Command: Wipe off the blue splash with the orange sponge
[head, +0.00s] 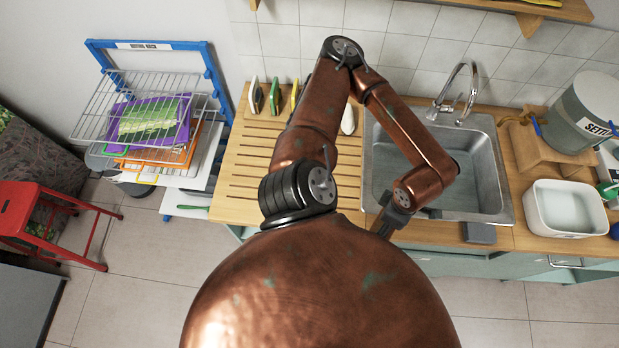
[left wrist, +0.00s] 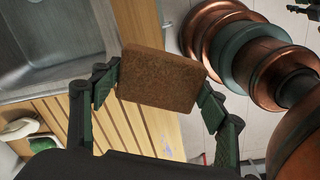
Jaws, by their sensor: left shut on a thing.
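The orange sponge (left wrist: 160,78) looks brownish orange in the left wrist view. It is held between the dark green fingers of my left gripper (left wrist: 158,95), which is shut on it over the counter's front edge. In the head view my copper arm reaches over the counter and bends down in front of the sink. Only the dark base of the left gripper (head: 390,222) shows there; its fingers and the sponge are hidden.
The steel sink (head: 485,205) with its tap (head: 460,95) lies right of the slatted wooden drainboard (head: 240,165). Several coloured upright items stand at the drainboard's back. A white basin (head: 565,207) stands right of the sink. A blue-framed wire rack (head: 150,95) stands left.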

